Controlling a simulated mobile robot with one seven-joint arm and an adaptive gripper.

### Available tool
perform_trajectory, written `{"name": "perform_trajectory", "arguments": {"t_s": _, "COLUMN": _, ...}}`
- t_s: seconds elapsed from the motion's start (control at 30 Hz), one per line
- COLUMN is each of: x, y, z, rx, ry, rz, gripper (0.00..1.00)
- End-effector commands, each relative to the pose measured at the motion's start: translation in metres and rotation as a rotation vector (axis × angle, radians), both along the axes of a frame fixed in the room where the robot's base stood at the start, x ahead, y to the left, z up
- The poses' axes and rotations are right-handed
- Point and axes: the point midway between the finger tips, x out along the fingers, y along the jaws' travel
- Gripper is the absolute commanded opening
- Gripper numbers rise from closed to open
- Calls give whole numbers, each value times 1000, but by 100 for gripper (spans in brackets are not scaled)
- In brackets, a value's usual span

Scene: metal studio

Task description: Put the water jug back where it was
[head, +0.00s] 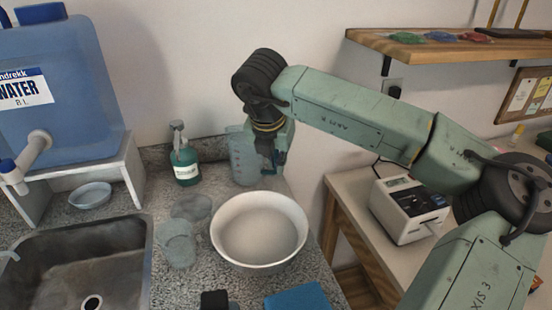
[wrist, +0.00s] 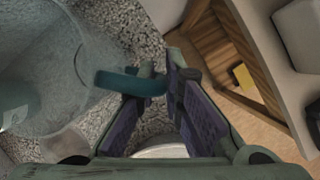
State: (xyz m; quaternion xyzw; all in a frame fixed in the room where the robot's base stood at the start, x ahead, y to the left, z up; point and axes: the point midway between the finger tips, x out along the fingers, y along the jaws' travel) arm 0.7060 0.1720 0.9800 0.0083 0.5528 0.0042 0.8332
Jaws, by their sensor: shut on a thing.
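The water jug (head: 241,158) is a clear, bluish jug near the back wall, behind the white bowl. It looks upright in the head view, partly hidden by my gripper. In the wrist view the jug (wrist: 50,65) fills the upper left, and its teal handle (wrist: 128,82) reaches between my fingers. My gripper (head: 272,163) points down at the jug's right side and is shut on the handle; the fingers also show in the wrist view (wrist: 160,82). I cannot tell whether the jug's base touches the counter.
A white bowl (head: 259,230) stands in front of the jug. A green soap bottle (head: 184,158) is to its left, with clear cups (head: 178,243) nearer. The sink (head: 85,262) and blue water tank (head: 60,95) are left. The counter ends at right, before a lower table with a printer (head: 408,208).

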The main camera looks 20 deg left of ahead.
Motion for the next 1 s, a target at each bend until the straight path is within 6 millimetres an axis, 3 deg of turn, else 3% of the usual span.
{"name": "perform_trajectory", "arguments": {"t_s": 0.13, "x": 0, "y": 0, "z": -4, "rx": 0, "ry": -1, "rz": 0, "gripper": 0}}
{"name": "perform_trajectory", "arguments": {"t_s": 0.17, "x": 0, "y": 0, "z": -3, "rx": 0, "ry": 0, "rz": 0, "gripper": 11}}
{"name": "perform_trajectory", "arguments": {"t_s": 0.43, "x": 0, "y": 0, "z": -2, "rx": 0, "ry": 0, "rz": 1, "gripper": 29}}
{"name": "perform_trajectory", "arguments": {"t_s": 0.87, "x": -1, "y": 0, "z": 4, "rx": 0, "ry": -2, "rz": 0, "gripper": 29}}
{"name": "perform_trajectory", "arguments": {"t_s": 1.0, "x": -11, "y": 0, "z": 26, "rx": 0, "ry": -4, "rz": 0, "gripper": 29}}
